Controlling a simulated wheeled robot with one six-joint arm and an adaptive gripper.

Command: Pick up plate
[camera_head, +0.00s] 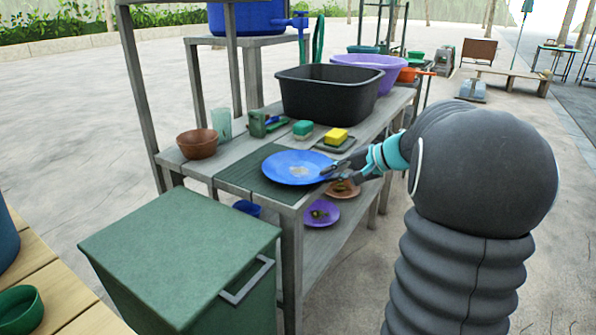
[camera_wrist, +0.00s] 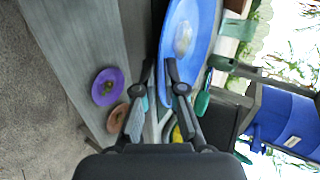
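A blue plate (camera_head: 297,168) with a pale patch of residue in its middle lies on a dark green mat (camera_head: 250,172) at the front end of the wooden table. It also shows in the wrist view (camera_wrist: 198,28). My gripper (camera_head: 334,172) is at the plate's right edge, coming in from the right. In the wrist view my gripper (camera_wrist: 160,68) has its fingertips apart, with the plate's rim appearing to lie between them. Whether either finger touches the rim is not clear.
A purple plate (camera_head: 320,214) and a terracotta plate (camera_head: 343,189) sit on the lower shelf. A green bin (camera_head: 180,250) stands in front.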

